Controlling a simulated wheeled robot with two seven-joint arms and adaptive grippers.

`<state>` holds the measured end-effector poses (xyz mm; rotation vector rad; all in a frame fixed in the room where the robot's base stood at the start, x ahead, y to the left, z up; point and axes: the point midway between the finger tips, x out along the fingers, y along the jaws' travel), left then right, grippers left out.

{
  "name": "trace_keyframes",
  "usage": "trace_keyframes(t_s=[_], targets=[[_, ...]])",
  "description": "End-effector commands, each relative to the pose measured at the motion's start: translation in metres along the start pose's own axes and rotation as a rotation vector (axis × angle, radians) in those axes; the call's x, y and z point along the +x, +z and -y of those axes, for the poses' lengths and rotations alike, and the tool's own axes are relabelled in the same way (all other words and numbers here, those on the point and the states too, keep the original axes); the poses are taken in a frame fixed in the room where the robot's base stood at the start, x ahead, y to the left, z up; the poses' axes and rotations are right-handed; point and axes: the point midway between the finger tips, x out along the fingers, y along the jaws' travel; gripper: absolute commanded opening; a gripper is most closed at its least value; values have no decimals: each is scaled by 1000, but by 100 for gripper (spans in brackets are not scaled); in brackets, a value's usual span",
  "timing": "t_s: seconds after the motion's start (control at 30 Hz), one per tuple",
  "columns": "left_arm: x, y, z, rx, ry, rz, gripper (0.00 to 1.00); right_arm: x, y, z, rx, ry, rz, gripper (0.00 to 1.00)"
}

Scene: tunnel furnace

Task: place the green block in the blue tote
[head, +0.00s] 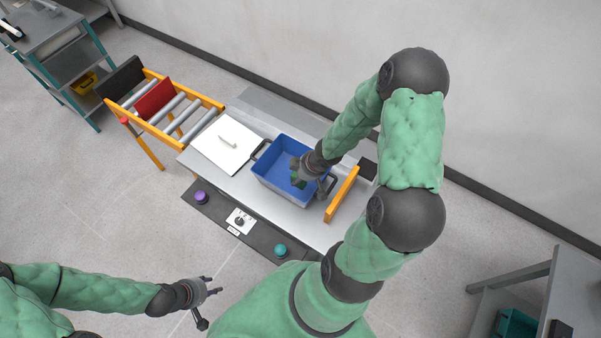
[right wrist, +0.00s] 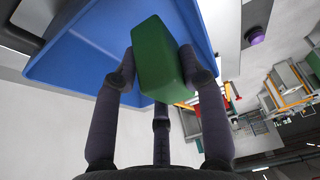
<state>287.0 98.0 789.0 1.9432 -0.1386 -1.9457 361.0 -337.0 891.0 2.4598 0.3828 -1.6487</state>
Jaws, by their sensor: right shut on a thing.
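The green block (right wrist: 160,62) is held between the dark fingers of my right gripper (right wrist: 158,75), which is shut on it. In the head view the block (head: 295,172) shows partly beside the gripper, over the inside of the blue tote (head: 268,176). The tote has dark handles and stands on the metal table. In the right wrist view the tote (right wrist: 85,62) is close beyond the block; I cannot tell whether the block touches it. My left gripper (head: 208,300) is open and empty, away from the table over the floor.
A white board with a handle (head: 222,146) lies left of the tote. An orange bar (head: 342,195) stands just right of it. A control panel with a purple button (head: 201,197) and a teal button (head: 280,250) runs along the front. A roller conveyor (head: 178,108) is further left.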

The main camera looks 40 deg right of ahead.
Motion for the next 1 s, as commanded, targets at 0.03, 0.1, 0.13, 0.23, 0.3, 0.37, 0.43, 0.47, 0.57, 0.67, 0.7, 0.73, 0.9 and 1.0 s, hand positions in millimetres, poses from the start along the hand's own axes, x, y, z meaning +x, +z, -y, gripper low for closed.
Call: trace_keyframes(t_s=[0.03, 0.1, 0.13, 0.23, 0.3, 0.37, 0.43, 0.47, 0.57, 0.67, 0.7, 0.73, 0.9, 1.0], targets=[[-2, 0, -1, 0, 0, 0, 40, 4, -2, -6, -1, -1, 1, 7], [-1, 0, 0, 0, 0, 0, 40, 14, -3, -14, 0, -1, 1, 7], [1, 0, 0, 0, 0, -1, 40, 20, -2, -18, 0, -1, 1, 7], [4, 0, 2, 0, 0, 0, 40, 38, -2, -30, 0, -1, 1, 7], [5, 0, 2, 0, 0, 0, 40, 47, -2, -37, 0, -1, 1, 7], [6, 0, 2, 0, 0, 0, 40, 54, -2, -41, 0, -1, 0, 7], [6, 0, 2, 0, 0, 0, 40, 59, -3, -46, -1, 0, -1, 7], [6, 0, 2, 0, 0, 0, 40, 60, -3, -47, -1, 0, -1, 7], [6, 0, 2, 0, 0, 0, 40, 63, -3, -49, -1, 0, -1, 7], [6, 0, 2, 0, 0, 0, 40, 67, -3, -52, -1, 1, -1, 7], [6, 0, 2, 0, 0, 0, 40, 70, -2, -53, -1, 0, -1, 7], [7, 0, 2, 0, 0, 0, 40, 73, -2, -54, -1, -1, 0, 7], [24, -1, 8, 0, 0, 0, 40, 96, 9, -54, 0, 1, -1, 7], [25, -1, 9, 0, 0, 0, 40, 100, 10, -54, -2, 1, -1, 7]])
